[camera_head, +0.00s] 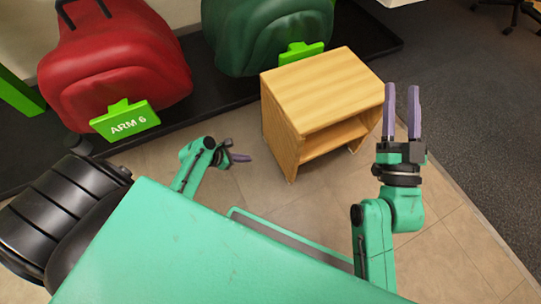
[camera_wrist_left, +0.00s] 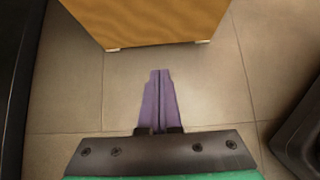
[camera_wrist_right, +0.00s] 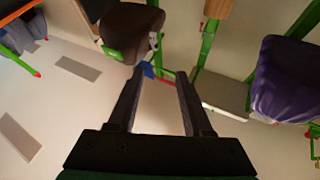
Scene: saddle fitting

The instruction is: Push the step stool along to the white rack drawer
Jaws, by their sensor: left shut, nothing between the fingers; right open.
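The wooden step stool (camera_head: 322,88) stands upright on the tiled floor in front of the dark platform, with an open shelf on its near side. Its lower edge also shows at the top of the left wrist view (camera_wrist_left: 150,20). My left gripper (camera_head: 244,158) is shut and empty, low near the floor, to the left of the stool and apart from it. My right gripper (camera_head: 402,90) is open and empty, raised with its fingers upward at the stool's right. In the right wrist view nothing lies between its fingers (camera_wrist_right: 160,80). I cannot identify the white rack drawer.
A red saddle (camera_head: 115,60) with a green "ARM 6" tag (camera_head: 125,120) and a green saddle (camera_head: 268,35) are on the dark platform (camera_head: 205,95) behind. Dark carpet (camera_head: 470,110) lies to the right. Tiled floor (camera_head: 445,255) is clear at front right.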

